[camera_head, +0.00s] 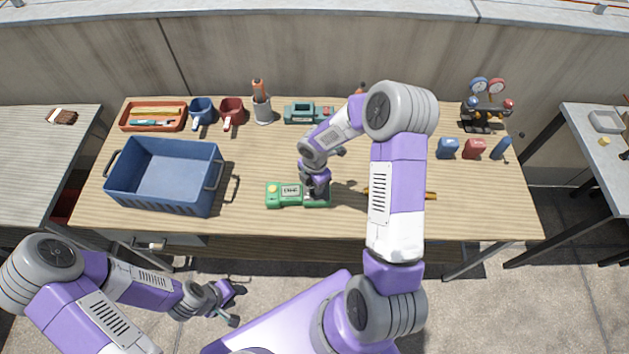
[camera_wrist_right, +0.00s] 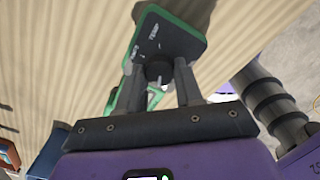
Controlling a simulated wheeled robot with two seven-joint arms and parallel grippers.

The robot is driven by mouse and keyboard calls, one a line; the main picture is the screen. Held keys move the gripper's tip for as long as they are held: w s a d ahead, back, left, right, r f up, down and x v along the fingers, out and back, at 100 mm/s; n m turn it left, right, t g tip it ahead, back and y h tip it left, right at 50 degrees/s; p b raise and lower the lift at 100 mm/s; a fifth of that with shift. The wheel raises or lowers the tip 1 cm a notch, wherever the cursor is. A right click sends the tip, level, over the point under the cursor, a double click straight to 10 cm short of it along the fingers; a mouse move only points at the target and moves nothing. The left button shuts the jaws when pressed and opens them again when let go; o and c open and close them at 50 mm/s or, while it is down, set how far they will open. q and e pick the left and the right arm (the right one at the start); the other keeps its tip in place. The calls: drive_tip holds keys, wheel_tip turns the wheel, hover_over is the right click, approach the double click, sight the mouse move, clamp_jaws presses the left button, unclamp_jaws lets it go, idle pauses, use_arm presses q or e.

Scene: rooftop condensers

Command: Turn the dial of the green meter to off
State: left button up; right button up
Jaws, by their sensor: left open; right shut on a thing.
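The green meter (camera_head: 284,194) lies flat on the wooden table near its front edge, with its display facing up. My right gripper (camera_head: 316,190) is over the right end of the meter and hides its dial in the head view. In the right wrist view the fingers of my right gripper (camera_wrist_right: 167,88) are closed around the dark dial (camera_wrist_right: 158,70) on the meter's black face (camera_wrist_right: 165,42). White lettering shows beside the dial; which mark the dial points to cannot be told. My left gripper (camera_head: 235,304) is open and empty, in front of the table.
A blue crate (camera_head: 165,205) stands left of the meter. A second green device (camera_head: 300,113) lies behind it. Mugs, a red tray (camera_head: 125,122) and a tool cup (camera_head: 262,110) line the back. A gauge set (camera_head: 482,118) and small blocks stand at the right.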

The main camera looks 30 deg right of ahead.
drive_tip(key=shift+n, duration=0.6)
drive_tip(key=shift+p, duration=0.3)
drive_tip(key=o, duration=1)
drive_tip(key=shift+o, duration=0.2)
wheel_tip(320, 180, up, 8)
drive_tip(key=shift+f+p, duration=0.2)
drive_tip(key=shift+p, duration=0.55)
